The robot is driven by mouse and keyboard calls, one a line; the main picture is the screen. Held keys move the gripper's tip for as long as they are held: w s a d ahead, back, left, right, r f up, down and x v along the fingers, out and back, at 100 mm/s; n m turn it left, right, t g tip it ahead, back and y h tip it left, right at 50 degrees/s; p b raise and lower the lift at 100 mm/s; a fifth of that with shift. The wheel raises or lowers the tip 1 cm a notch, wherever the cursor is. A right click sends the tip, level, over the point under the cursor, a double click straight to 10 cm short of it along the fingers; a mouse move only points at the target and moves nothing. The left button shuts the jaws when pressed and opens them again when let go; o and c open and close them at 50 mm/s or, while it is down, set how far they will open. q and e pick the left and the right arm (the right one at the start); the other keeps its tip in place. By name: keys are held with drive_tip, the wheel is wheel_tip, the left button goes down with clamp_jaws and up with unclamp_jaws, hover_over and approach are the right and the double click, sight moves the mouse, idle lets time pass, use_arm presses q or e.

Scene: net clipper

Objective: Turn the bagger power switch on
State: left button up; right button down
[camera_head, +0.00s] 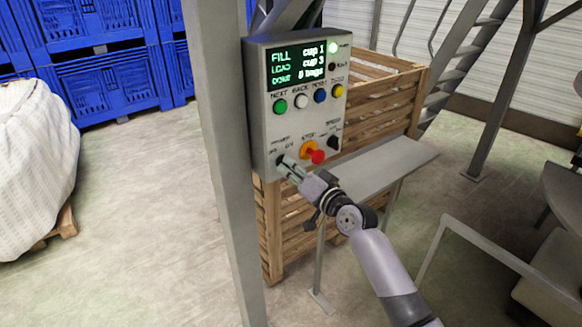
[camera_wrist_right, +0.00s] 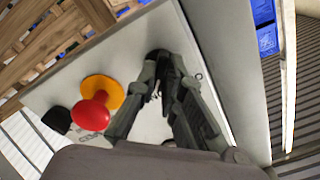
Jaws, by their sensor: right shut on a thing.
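The grey bagger control box (camera_head: 258,125) is mounted beside a post in the head view. The dark power switch (camera_head: 280,159) sits at its lower left, under lettering that seems to read POWER. My right gripper (camera_head: 284,165) is at that switch, with its fingers shut on the knob. In the right wrist view the fingertips (camera_wrist_right: 165,80) close around the dark switch (camera_wrist_right: 157,55), which they largely hide; its exact angle cannot be told. The display (camera_head: 298,64) is lit with green and white text, and a pale green lamp (camera_head: 333,47) glows at the upper right. My left gripper is out of view.
A red stop button (camera_head: 318,156) on a yellow base sits just right of the switch, with a black knob (camera_head: 334,142) beyond it. Several coloured buttons line the row above. A metal shelf (camera_head: 385,168) and wooden crate (camera_head: 385,110) stand right of and behind the box.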

drive_tip(key=shift+f+m, duration=0.1)
drive_tip(key=shift+m, duration=0.3)
drive_tip(key=c, duration=1.7)
unclamp_jaws()
drive_tip(key=shift+s+d, duration=0.1)
drive_tip(key=v, duration=1.1)
drive_tip(key=shift+s+d, duration=0.2)
drive_tip(key=shift+s, duration=0.15)
